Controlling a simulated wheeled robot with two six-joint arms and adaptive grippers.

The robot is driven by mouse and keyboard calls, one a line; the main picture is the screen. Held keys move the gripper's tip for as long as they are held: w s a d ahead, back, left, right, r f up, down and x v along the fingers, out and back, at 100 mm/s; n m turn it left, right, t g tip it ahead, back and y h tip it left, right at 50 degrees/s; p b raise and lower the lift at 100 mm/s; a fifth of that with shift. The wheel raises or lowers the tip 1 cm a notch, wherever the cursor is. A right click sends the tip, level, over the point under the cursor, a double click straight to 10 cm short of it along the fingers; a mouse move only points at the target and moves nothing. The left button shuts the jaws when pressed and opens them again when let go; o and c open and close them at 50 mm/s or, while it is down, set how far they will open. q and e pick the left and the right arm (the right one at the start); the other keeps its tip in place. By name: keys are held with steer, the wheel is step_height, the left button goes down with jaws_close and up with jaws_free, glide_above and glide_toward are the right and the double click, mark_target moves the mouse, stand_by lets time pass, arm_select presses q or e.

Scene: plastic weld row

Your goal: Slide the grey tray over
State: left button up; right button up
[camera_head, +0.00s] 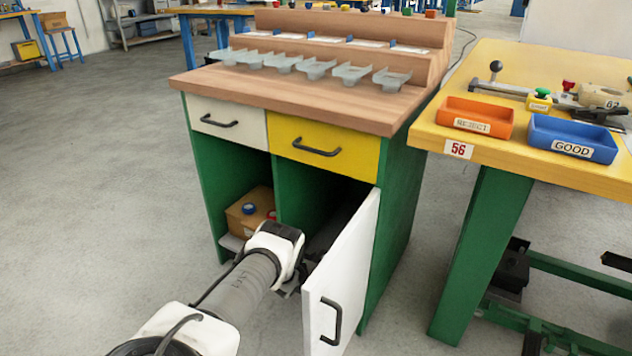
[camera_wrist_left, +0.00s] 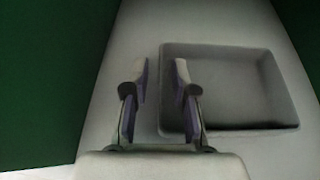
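The grey tray (camera_wrist_left: 240,82), a shallow rectangle with rounded corners, lies on a pale surface in the left wrist view. It fills the right half of that view. My left gripper (camera_wrist_left: 161,75) is open, with nothing seen between its fingers. Its right finger overlaps the tray's left edge in the picture, and its left finger is outside that edge. I cannot tell whether either finger touches the tray. In the head view, my left arm reaches into the cabinet's open right compartment, and the fingers and tray are hidden there. My right gripper is not in view.
The open white door (camera_head: 343,270) stands close to my arm's right. A cardboard box (camera_head: 243,217) sits in the left compartment. Green walls (camera_wrist_left: 52,75) flank the tray. A yellow table (camera_head: 560,75) with orange (camera_head: 478,112) and blue (camera_head: 570,135) bins stands at right.

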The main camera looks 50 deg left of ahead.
arm_select(q)
steer(key=shift+s, duration=0.1)
steer(key=v, duration=0.7)
steer(key=shift+s+d+r, duration=0.1)
steer(key=shift+s+r, duration=0.05)
stand_by(0.6)
